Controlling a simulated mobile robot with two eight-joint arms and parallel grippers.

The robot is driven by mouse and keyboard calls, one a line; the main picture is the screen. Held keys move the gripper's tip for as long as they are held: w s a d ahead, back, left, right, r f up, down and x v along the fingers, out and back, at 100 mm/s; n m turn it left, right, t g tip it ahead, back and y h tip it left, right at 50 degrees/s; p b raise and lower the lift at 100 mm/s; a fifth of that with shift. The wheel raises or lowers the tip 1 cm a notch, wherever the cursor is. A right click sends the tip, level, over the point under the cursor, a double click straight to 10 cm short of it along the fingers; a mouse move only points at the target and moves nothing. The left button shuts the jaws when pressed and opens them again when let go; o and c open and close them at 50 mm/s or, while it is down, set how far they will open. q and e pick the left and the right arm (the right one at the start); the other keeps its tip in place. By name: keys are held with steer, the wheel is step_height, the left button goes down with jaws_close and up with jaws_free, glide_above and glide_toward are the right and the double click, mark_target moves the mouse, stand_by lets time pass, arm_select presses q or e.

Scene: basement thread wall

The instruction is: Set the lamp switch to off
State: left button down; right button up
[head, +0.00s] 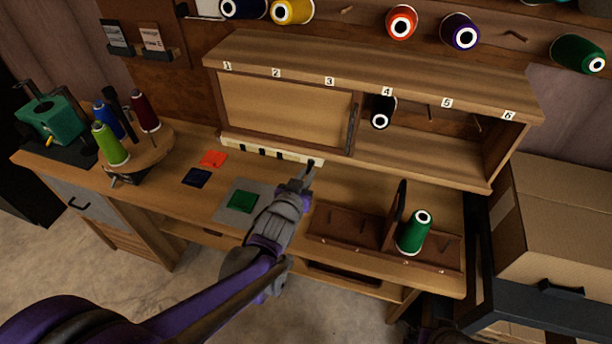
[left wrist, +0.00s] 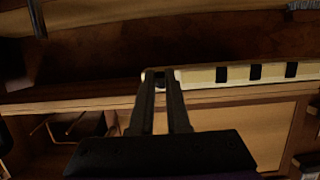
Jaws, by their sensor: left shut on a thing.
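A cream strip (head: 232,143) with several black switches runs along the foot of the shelf cabinet, at the back of the bench. It also shows in the left wrist view (left wrist: 205,76). My left gripper (head: 309,172) is at the strip's right end in the head view. In the left wrist view its two fingers (left wrist: 159,80) are at that end, around a small dark switch (left wrist: 159,75), apart from the other switches. I cannot read any label that tells which is the lamp switch, nor its setting. My right gripper is not in view.
The cabinet (head: 370,72) with numbered bays overhangs the strip. A wooden rack (head: 330,222) with a green spool (head: 414,232) stands right of my gripper. A grey mat (head: 230,211) with a green square lies to its left. Spools on a round stand (head: 150,150) are further left.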

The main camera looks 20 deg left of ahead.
arm_select(q)
steer(key=c, duration=0.9)
jaws_free()
steer(key=shift+s, duration=0.1)
steer(key=p+v, duration=0.1)
steer(key=v, duration=0.9)
steer(key=shift+s+r+p, duration=0.15)
steer(key=shift+s+p, duration=0.15)
steer(key=shift+p, duration=0.05)
steer(key=s+g+p, duration=0.1)
steer(key=s+g, duration=0.2)
steer(key=s, duration=0.2)
steer(key=s+a+f+g+p, duration=0.1)
steer(key=s+g+p, duration=0.1)
steer(key=s, duration=0.3)
steer(key=s+a+g+p, duration=0.1)
steer(key=s+g+p, duration=0.1)
steer(key=s+g, duration=0.2)
steer(key=shift+s+a+f+y, duration=0.1)
steer(key=shift+s+f+y, duration=0.05)
steer(key=shift+s, duration=0.35)
steer(key=shift+s+f+y, duration=0.15)
steer(key=shift+s, duration=0.35)
